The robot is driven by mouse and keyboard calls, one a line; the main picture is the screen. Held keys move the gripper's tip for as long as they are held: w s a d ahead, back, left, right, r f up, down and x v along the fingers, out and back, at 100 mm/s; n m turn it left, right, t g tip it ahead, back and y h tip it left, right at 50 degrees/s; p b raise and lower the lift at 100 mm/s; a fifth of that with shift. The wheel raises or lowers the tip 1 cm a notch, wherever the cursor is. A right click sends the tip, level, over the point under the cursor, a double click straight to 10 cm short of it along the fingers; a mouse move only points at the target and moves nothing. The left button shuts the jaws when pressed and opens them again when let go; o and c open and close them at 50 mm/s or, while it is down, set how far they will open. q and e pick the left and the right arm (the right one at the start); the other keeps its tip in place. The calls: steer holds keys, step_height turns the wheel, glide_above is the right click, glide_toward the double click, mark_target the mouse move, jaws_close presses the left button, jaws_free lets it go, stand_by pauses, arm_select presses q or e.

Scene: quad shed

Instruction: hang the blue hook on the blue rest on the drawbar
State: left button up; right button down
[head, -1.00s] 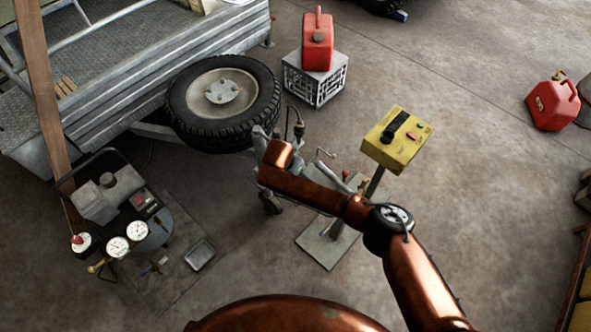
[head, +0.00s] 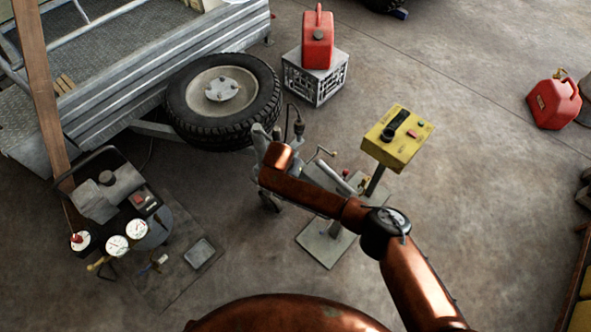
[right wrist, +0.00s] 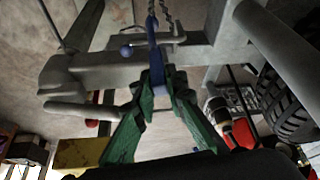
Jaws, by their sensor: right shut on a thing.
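In the right wrist view, the green fingers of my right gripper (right wrist: 157,88) are closed on the blue hook (right wrist: 155,62). The hook stands up from between the fingertips, with a chain (right wrist: 168,14) near its upper end. The blue rest (right wrist: 126,50) shows as a small rounded blue end just left of the hook, against the grey drawbar (right wrist: 92,75). I cannot tell whether hook and rest touch. In the head view my right arm hides the hook, the rest and the fingers. My left gripper is in neither view.
A spare tyre (head: 224,100) stands beside the trailer (head: 150,75). A yellow control box (head: 397,137) on a post stands right of the drawbar area. A gauge unit (head: 115,210) is at the left. A crate (head: 316,78) carries a red can (head: 318,42). The floor at right is mostly open.

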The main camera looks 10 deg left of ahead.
steer(key=shift+f, duration=0.9)
steer(key=c, duration=1.9)
jaws_free()
steer(key=o, duration=0.5)
